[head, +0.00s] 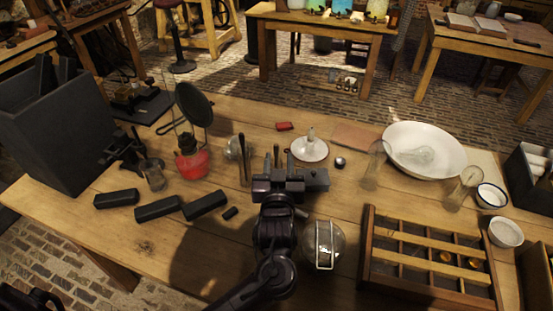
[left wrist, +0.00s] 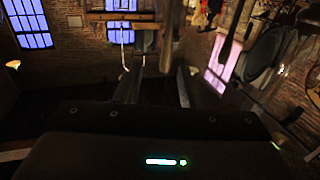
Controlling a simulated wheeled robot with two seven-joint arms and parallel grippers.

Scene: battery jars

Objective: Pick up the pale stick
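My left gripper (head: 279,164) is over the middle of the table, pointing toward the far side. In the left wrist view its two fingers (left wrist: 157,88) stand apart with a gap between them. A blurred grey upright bar (left wrist: 167,40) shows beyond the gap; I cannot tell whether it is the pale stick. In the head view, thin upright sticks (head: 243,160) stand just left of the gripper, but they look dark. I cannot pick out a pale stick with certainty; the gripper body hides part of the table. My right gripper is not in view.
A red lamp (head: 192,163) and black blocks (head: 158,208) are at the left. A glass globe (head: 325,243) stands close on the right, near a wooden divided tray (head: 372,262). A white basin (head: 440,165) is farther right.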

